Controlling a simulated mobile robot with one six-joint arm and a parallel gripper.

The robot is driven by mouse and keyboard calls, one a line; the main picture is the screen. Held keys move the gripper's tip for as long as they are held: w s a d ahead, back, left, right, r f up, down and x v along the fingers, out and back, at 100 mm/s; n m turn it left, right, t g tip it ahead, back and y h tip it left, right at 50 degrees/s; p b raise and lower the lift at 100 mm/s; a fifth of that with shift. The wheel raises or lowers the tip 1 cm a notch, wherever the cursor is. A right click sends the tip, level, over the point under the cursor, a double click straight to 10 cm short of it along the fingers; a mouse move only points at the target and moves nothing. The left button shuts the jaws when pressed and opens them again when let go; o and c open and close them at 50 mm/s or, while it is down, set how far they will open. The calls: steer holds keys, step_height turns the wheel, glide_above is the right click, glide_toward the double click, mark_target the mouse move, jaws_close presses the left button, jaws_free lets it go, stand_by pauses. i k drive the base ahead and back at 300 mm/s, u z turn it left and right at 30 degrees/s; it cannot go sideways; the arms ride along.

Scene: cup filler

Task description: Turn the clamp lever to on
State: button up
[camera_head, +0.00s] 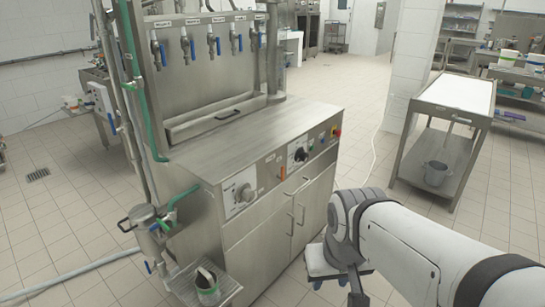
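The steel filling machine (240,145) stands at left centre with a control panel along its upper front edge. On the panel are a white dial plate with a grey knob (245,193), a small orange lever or switch (282,173), a black knob (300,155) and a red-yellow button (336,131). I cannot tell by sight which of these is the clamp lever, and no label is readable. My gripper (338,270) is at the lower centre right, below the white arm, in front of the cabinet doors and apart from the panel. Its fingers are partly hidden and their opening is unclear.
Several blue-handled taps (213,42) line the machine's back. A steel cart (455,110) is at right. Tiled floor is clear between.

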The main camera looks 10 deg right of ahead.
mark_target(282, 176)
steer(key=u, duration=0.05)
steer(key=i, duration=1)
steer(key=z, duration=0.1)
